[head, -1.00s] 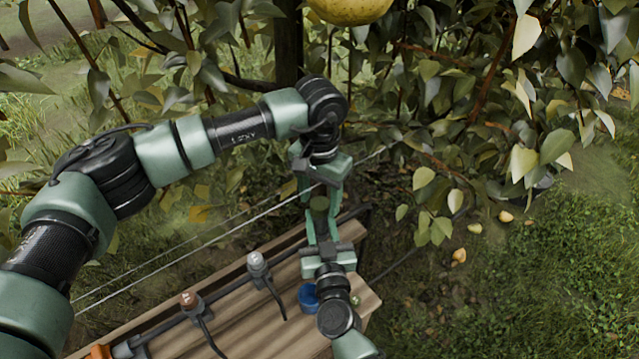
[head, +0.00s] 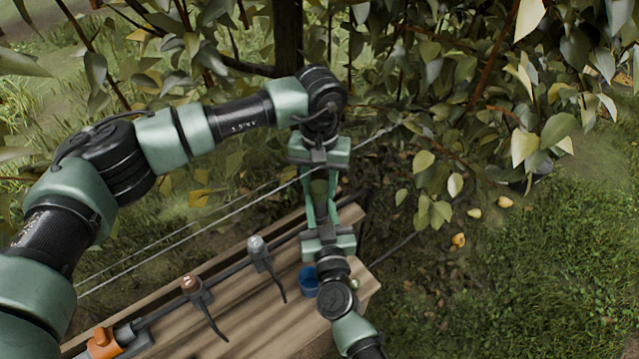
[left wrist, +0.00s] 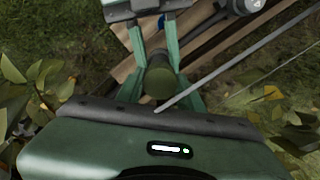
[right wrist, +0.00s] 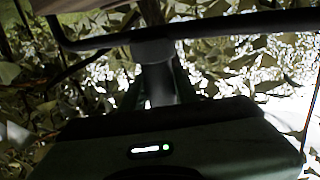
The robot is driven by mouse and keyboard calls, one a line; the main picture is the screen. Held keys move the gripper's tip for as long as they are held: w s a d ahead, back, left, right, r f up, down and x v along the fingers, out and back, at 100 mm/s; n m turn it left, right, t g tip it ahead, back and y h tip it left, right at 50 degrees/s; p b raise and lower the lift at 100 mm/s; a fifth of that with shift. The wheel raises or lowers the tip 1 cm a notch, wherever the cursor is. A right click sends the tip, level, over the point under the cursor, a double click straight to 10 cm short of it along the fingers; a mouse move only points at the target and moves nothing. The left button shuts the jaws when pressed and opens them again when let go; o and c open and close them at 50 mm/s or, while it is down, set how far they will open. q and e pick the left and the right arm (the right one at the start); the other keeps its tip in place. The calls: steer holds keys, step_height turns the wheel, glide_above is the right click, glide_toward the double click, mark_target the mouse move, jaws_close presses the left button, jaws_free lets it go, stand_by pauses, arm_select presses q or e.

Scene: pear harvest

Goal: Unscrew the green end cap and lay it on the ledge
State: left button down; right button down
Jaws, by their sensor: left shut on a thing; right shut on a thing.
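The green end cap (head: 320,187) is a dull green cylinder between the facing grippers. It also shows in the left wrist view (left wrist: 159,83). My left gripper (head: 319,190) reaches it from the tree side and is shut on it. My right gripper (head: 321,208) comes from the ledge side. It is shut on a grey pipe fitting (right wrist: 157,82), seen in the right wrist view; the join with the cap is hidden. The wooden ledge (head: 270,318) lies below, to the left and front of the grippers.
A dark pipe with two levered valves, one brown-topped (head: 190,284) and one grey-topped (head: 257,244), runs along the ledge. An orange fitting (head: 103,343) is at its left end. A blue cup (head: 309,280) stands beside my right wrist. Taut wires and leafy branches are close by.

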arm_select(q)
steer(key=n, duration=0.7)
arm_select(e)
steer(key=shift+f, duration=0.1)
arm_select(q)
steer(key=n, duration=2.1)
steer(key=shift+r, duration=0.1)
steer(key=n, duration=0.4)
steer(key=shift+n, duration=0.4)
steer(key=n, duration=1.1)
steer(key=shift+n, duration=0.3)
steer(key=n, duration=0.5)
steer(key=shift+w+a+n, duration=0.1)
steer(key=shift+w+n, duration=0.05)
steer(key=shift+n, duration=0.15)
steer(key=shift+r, duration=0.25)
